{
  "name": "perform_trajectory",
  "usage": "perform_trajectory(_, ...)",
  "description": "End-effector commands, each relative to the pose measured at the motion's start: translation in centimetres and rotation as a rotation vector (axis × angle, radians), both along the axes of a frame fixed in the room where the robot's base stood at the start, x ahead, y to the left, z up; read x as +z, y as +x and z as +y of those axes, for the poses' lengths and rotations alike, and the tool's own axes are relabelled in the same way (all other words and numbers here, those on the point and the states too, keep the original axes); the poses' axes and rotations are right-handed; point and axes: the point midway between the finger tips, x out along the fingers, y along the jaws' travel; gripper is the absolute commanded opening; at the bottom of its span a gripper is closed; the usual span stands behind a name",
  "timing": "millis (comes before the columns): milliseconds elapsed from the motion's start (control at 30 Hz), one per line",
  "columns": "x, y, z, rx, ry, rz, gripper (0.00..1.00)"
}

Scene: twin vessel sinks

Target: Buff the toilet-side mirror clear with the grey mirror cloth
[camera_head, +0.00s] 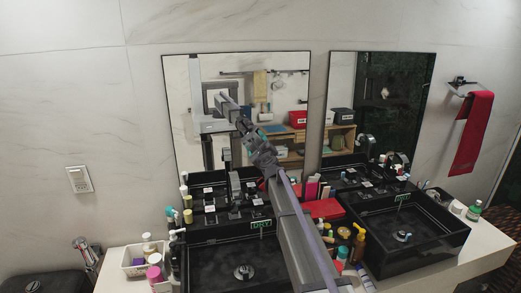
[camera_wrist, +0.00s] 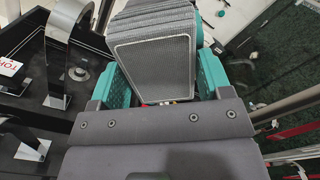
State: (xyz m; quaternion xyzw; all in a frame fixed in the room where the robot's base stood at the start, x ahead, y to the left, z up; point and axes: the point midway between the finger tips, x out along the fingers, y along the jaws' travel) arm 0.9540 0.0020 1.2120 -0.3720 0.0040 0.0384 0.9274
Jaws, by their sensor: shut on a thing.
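In the wrist view my gripper (camera_wrist: 163,84) has its teal fingers shut on the grey mirror cloth (camera_wrist: 152,60), a folded, ribbed grey pad between them. In the head view my gripper (camera_head: 261,143) is in front of the lower right part of the left mirror (camera_head: 185,120), and its reflection shows there. I cannot tell whether the cloth touches glass. The right mirror (camera_head: 343,82) hangs beside it and reflects a dark green wall. No clear haze shows on either mirror.
Two black sinks, left (camera_head: 215,268) and right (camera_head: 420,235), stand on a white counter (camera_head: 110,283). Bottles, a red box (camera_head: 322,208) and a white basket (camera_head: 133,267) crowd the counter. A red towel (camera_head: 471,135) hangs right. A faucet (camera_wrist: 65,25) shows in the wrist view.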

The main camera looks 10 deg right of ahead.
Motion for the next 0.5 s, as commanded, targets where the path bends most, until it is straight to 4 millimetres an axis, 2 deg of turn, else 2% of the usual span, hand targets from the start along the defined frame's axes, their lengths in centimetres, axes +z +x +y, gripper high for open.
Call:
perform_trajectory(33,0.5,0.1,0.0,0.0,0.0,0.0,0.53)
perform_trajectory(167,0.2,0.1,-0.2,-0.001,0.0,0.001,0.53)
perform_trajectory(500,0.2,0.1,-3.6,-0.001,-0.001,0.0,0.53)
